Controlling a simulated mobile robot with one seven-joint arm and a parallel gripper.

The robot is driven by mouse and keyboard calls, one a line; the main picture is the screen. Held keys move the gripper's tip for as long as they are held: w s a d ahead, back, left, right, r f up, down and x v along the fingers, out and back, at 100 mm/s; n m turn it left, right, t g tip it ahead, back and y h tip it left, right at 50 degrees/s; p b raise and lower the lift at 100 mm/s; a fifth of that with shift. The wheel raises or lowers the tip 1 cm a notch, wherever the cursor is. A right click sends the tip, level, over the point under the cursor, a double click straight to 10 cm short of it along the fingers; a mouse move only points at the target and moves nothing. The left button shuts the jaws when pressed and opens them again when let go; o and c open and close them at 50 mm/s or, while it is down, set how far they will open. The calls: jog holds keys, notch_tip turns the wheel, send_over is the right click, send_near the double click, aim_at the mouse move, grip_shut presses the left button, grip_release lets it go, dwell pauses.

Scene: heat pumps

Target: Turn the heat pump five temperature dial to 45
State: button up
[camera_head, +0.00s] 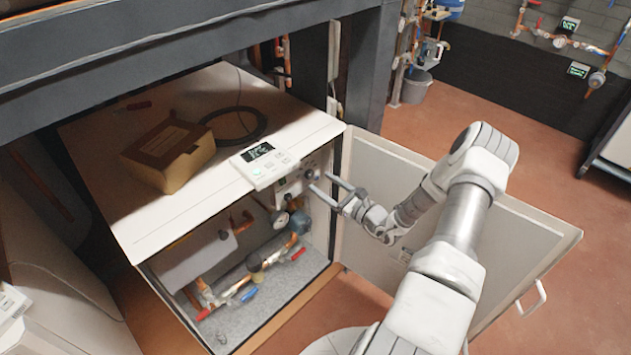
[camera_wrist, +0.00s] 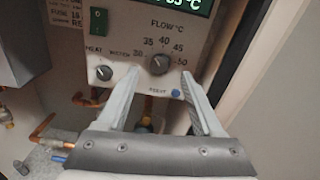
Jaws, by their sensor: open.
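My gripper (camera_wrist: 160,74) is open, with one finger on each side of the dial in the wrist view; contact is not clear. In the head view my gripper (camera_head: 320,182) reaches the panel inside the open heat pump (camera_head: 225,95), just below its top right corner. A partly cut-off green display (camera_wrist: 180,5) sits above the dial.
A blue button (camera_wrist: 176,93) is below right. The open door (camera_head: 390,185) stands right of the cabinet, beside my arm. Pipes and valves fill the cabinet below. A cardboard box (camera_head: 168,153) lies on top.

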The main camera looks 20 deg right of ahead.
aim_at(311, 175)
jog(key=shift+b+x, duration=0.3)
jog(key=shift+x, duration=1.7)
grip_shut()
